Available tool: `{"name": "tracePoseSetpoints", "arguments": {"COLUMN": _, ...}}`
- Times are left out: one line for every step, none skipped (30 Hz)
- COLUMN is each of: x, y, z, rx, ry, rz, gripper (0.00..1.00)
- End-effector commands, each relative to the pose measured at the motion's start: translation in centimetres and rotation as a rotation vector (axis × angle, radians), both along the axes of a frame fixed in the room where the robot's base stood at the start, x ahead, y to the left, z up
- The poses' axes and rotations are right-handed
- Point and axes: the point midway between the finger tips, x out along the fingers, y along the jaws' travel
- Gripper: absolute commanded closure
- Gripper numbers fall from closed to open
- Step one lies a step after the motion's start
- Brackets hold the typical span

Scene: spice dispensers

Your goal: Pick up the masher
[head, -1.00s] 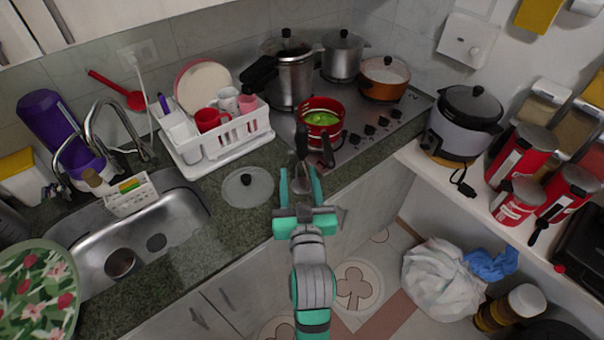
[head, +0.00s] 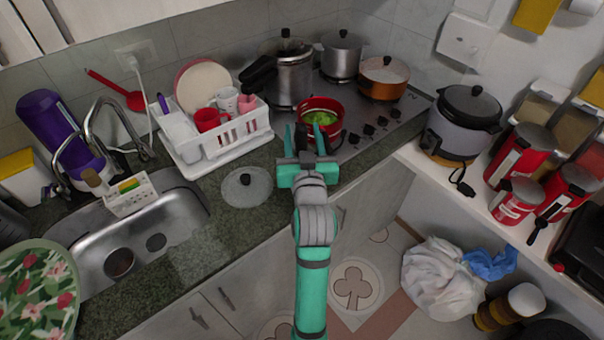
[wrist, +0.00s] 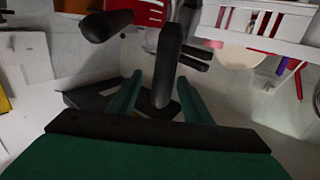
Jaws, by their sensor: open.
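The masher's black handle (wrist: 168,62) stands between my gripper's two fingers in the wrist view. A gap shows between the handle and each finger. My gripper (wrist: 157,85) is open around it. In the head view my gripper (head: 304,137) is over the counter's front edge, just in front of the red pot (head: 334,111). There the masher is mostly hidden by my gripper, and its lower end cannot be made out.
A white dish rack (head: 225,146) with cups stands left of my gripper. A glass lid (head: 234,192) lies on the counter nearby. Several pots stand on the stove (head: 362,148) behind. A rice cooker (head: 455,130) is on the shelf at right.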

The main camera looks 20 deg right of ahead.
Motion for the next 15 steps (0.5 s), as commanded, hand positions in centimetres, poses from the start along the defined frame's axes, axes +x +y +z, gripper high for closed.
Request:
{"name": "tracePoseSetpoints", "arguments": {"x": 0.8, "y": -0.1, "z": 0.0, "rx": 0.000, "ry": -0.001, "rz": 0.001, "gripper": 0.55}}
{"name": "tracePoseSetpoints", "arguments": {"x": 1.3, "y": -0.1, "z": -0.1, "rx": 0.000, "ry": 0.000, "rz": 0.001, "gripper": 0.55}}
{"name": "tracePoseSetpoints", "arguments": {"x": 1.9, "y": -0.2, "z": -0.2, "rx": 0.000, "ry": 0.001, "rz": 0.001, "gripper": 0.55}}
{"name": "tracePoseSetpoints", "arguments": {"x": 2.3, "y": -0.3, "z": -0.2, "rx": 0.000, "ry": 0.001, "rz": 0.001, "gripper": 0.55}}
{"name": "tracePoseSetpoints", "arguments": {"x": 2.6, "y": -0.4, "z": -0.2, "rx": 0.000, "ry": 0.000, "rz": 0.001, "gripper": 0.55}}
{"name": "tracePoseSetpoints", "arguments": {"x": 3.0, "y": -0.5, "z": -0.1, "rx": 0.000, "ry": -0.001, "rz": 0.001, "gripper": 0.55}}
{"name": "tracePoseSetpoints", "arguments": {"x": 3.3, "y": -0.6, "z": -0.2, "rx": 0.000, "ry": -0.001, "rz": 0.000, "gripper": 0.55}}
{"name": "tracePoseSetpoints", "arguments": {"x": 3.5, "y": -0.6, "z": -0.2, "rx": 0.000, "ry": 0.000, "rz": 0.000, "gripper": 0.55}}
{"name": "tracePoseSetpoints", "arguments": {"x": 3.7, "y": -0.7, "z": -0.2, "rx": 0.000, "ry": 0.000, "rz": 0.000, "gripper": 0.55}}
{"name": "tracePoseSetpoints", "arguments": {"x": 3.8, "y": -0.7, "z": -0.2, "rx": 0.000, "ry": 0.000, "rz": 0.000, "gripper": 0.55}}
{"name": "tracePoseSetpoints", "arguments": {"x": 3.8, "y": -0.8, "z": -0.2, "rx": 0.000, "ry": 0.000, "rz": 0.000, "gripper": 0.55}}
{"name": "tracePoseSetpoints", "arguments": {"x": 3.9, "y": -0.8, "z": -0.2, "rx": 0.000, "ry": 0.000, "rz": 0.000, "gripper": 0.55}}
{"name": "tracePoseSetpoints", "arguments": {"x": 3.9, "y": -0.8, "z": -0.2, "rx": 0.000, "ry": 0.000, "rz": -0.001, "gripper": 0.55}}
{"name": "tracePoseSetpoints", "arguments": {"x": 3.9, "y": -0.8, "z": -0.2, "rx": 0.000, "ry": 0.000, "rz": -0.001, "gripper": 0.55}}
{"name": "tracePoseSetpoints", "arguments": {"x": 3.8, "y": -0.8, "z": -0.2, "rx": 0.000, "ry": 0.000, "rz": -0.001, "gripper": 0.55}}
